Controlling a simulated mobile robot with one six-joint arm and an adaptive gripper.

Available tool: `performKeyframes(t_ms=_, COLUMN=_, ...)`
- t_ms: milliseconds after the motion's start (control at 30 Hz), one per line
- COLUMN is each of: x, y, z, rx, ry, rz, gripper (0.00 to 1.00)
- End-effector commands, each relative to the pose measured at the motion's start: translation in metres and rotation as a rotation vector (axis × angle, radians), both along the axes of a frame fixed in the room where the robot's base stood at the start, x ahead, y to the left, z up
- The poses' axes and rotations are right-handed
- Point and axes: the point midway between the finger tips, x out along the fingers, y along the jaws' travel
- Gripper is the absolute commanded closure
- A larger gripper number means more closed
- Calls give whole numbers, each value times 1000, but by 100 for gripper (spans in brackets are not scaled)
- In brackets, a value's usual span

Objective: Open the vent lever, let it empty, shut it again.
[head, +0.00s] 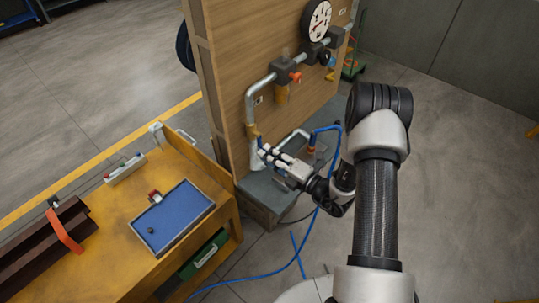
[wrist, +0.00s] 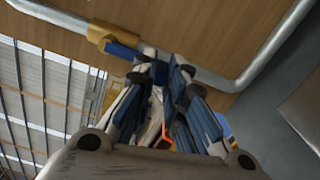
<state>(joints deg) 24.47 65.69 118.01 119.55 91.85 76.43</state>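A brass-coloured valve (head: 252,130) sits on the grey pipe's lower vertical run on the wooden panel. In the wrist view the valve body (wrist: 112,38) carries a blue lever (wrist: 124,51), which lies roughly in line with the pipe. My gripper (head: 264,155) is at the pipe just below the valve. In the wrist view its fingertips (wrist: 165,64) are close together, with a small gap, at the lever's free end. The left fingertip covers that end, so I cannot tell whether the lever is held between the fingers.
A round gauge (head: 318,20) and an orange-handled valve (head: 294,77) are higher on the panel. A blue hose (head: 291,268) runs down across the floor. A yellow bench (head: 112,235) with a blue tray (head: 180,215) stands at left.

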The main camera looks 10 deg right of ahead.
Motion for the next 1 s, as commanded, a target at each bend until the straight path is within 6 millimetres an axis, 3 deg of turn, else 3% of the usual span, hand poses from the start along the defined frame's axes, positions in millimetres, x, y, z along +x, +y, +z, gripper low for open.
performKeyframes(t_ms=300, x=-8, y=-6, z=-1, rx=1, ry=3, rz=1, gripper=65)
performKeyframes(t_ms=700, x=-72, y=-54, z=0, rx=2, ry=2, rz=-5, gripper=65)
performKeyframes(t_ms=1000, x=-96, y=-71, z=0, rx=2, ry=1, rz=-1, gripper=65)
